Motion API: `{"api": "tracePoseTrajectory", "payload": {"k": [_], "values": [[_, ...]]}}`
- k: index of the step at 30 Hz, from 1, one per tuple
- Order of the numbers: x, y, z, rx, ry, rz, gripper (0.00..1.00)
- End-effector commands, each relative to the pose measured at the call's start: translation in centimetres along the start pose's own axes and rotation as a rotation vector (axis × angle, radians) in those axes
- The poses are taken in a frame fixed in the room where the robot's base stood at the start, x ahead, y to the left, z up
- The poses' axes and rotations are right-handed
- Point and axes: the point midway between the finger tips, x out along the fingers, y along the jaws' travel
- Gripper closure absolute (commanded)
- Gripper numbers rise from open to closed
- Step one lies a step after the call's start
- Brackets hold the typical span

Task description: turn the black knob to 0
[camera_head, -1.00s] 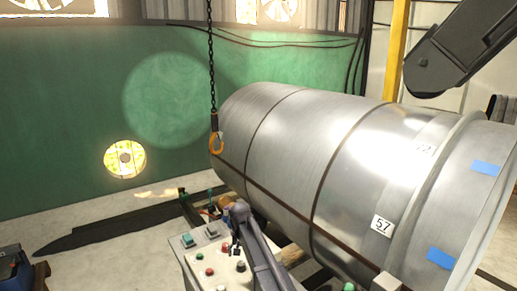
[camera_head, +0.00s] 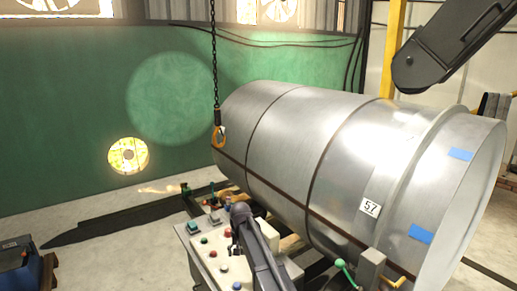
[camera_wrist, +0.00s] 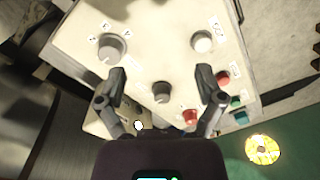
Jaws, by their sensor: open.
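The black knob (camera_wrist: 161,91) stands on the cream control panel (camera_wrist: 145,25), near the middle of the wrist view. Its pointer and any scale marks are too small to read. My gripper (camera_wrist: 161,78) is open, with one finger on each side of the knob in the picture. The fingers look apart from the knob, but I cannot tell their height above it. A larger grey knob (camera_wrist: 112,47) with small labels sits to the upper left. In the head view my arm covers part of the panel (camera_head: 213,266), and I cannot make out the black knob for certain.
Red (camera_wrist: 190,117) and green (camera_wrist: 238,100) buttons and a white button (camera_wrist: 203,41) surround the knob. A large metal drum (camera_head: 290,150) lies behind the panel. A chain with an orange hook (camera_head: 217,137) hangs by it. Open floor (camera_head: 110,255) lies left.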

Motion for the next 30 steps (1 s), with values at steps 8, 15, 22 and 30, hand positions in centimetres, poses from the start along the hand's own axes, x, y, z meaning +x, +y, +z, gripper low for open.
{"api": "tracePoseTrajectory", "payload": {"k": [8, 15, 22, 30], "values": [[0.7, 2.2, 1.5, 0.003, 0.001, 0.002, 0.13], [1.7, 5.4, 4.0, 0.004, 0.001, 0.006, 0.13], [3.3, 9.9, 7.8, 0.005, 0.002, 0.012, 0.13], [6.5, 17.9, 16.7, 0.007, 0.002, 0.024, 0.13]]}}
